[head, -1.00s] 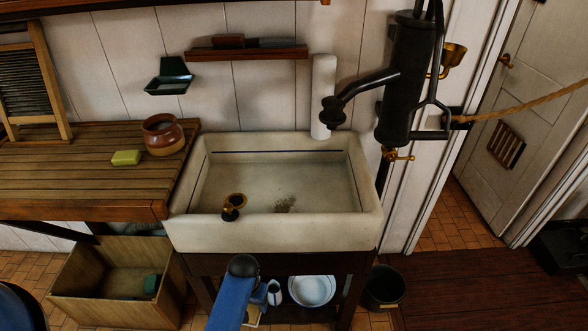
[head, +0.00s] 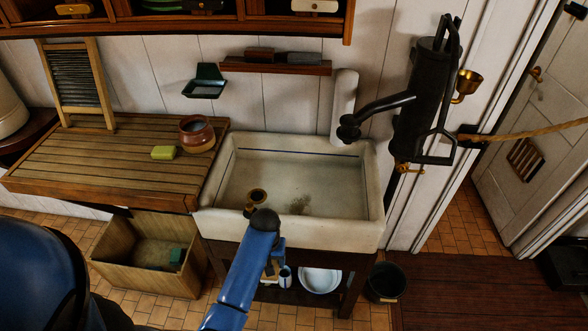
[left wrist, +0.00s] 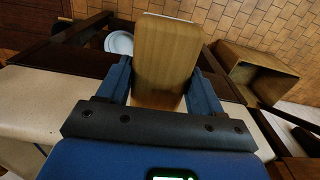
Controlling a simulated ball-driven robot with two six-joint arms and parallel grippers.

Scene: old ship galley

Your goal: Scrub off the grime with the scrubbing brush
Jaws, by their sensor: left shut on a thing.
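A white sink (head: 215,222) stands against the wall. The brush is held in front of the sink and is mostly hidden behind my arm in the head view. My right gripper is not in view.
Left of the sink is a slatted counter (head: 95,160) with a yellow soap bar (head: 163,152) and a brown pot (head: 197,133). A black pump (head: 423,95) overhangs the right side. Below are a wooden crate (head: 110,262), a white basin (head: 320,281) and a black bucket (head: 384,282).

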